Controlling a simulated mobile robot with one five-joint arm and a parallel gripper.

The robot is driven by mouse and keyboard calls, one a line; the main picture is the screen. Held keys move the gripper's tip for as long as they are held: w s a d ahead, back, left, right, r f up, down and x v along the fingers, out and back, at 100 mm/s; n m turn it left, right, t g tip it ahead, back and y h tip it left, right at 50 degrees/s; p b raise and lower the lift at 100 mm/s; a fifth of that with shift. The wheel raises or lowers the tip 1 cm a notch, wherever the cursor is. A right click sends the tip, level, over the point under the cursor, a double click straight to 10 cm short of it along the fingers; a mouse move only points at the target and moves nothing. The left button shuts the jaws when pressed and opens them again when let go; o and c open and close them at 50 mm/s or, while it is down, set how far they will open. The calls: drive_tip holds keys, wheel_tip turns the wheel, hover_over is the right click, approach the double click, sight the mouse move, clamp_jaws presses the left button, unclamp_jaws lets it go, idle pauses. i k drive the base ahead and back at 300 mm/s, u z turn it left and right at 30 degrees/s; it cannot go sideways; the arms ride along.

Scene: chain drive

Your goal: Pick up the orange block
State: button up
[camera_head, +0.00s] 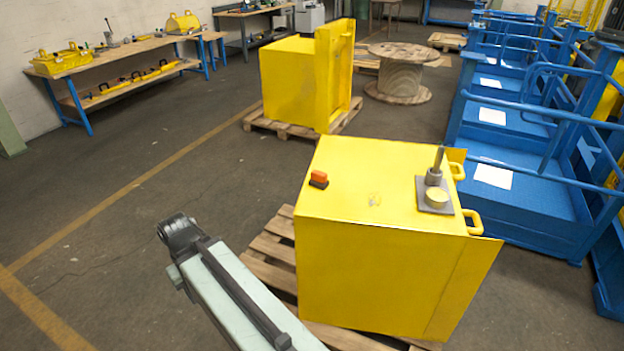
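A small orange block (319,176) sits on the top of the yellow box (365,225), near its left edge. A dark base shows under the orange part; I cannot tell whether it is part of the block or a separate thing. My arm reaches in from the bottom of the view, to the left of the yellow box. Its visible end is a dark joint at the left, apart from the block. My gripper's fingers cannot be made out.
The yellow box stands on a wooden pallet (268,247). A metal plate with a post (436,190) stands on its right top. Another yellow box (288,80) is behind, blue railed frames (530,170) at the right, a workbench (130,62) back left. The left floor is clear.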

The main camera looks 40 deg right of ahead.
sight(318, 181)
drive_tip(key=i, duration=1.6)
drive_tip(key=z, duration=0.05)
